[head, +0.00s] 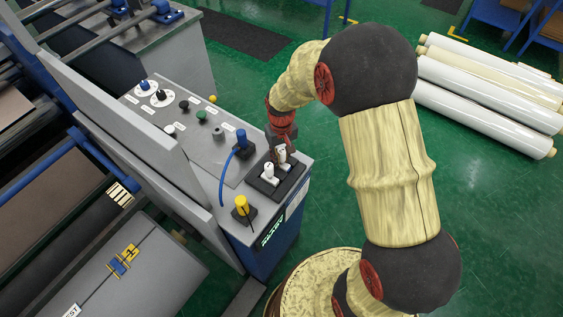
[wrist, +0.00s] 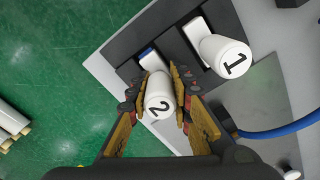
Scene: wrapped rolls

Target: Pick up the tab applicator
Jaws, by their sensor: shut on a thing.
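Two white, round-ended applicators stand in a black holder (head: 262,188) on the console corner; the holder also shows in the wrist view (wrist: 125,45). The applicator marked 2 (wrist: 158,100) is between the fingers of my gripper (wrist: 160,88), which is shut on it. In the head view my gripper (head: 281,143) reaches down over the holder, partly covering that applicator. The applicator marked 1 (wrist: 228,58) stands beside it, free of the fingers, and shows in the head view (head: 268,171). Whether applicator 2 is clear of its slot I cannot tell.
A blue-handled tool (head: 241,141) with a blue cable and a yellow-handled tool (head: 241,204) stand near the holder. Knobs and buttons line the grey console (head: 200,155). White wrapped rolls (head: 485,95) lie on the green floor at right.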

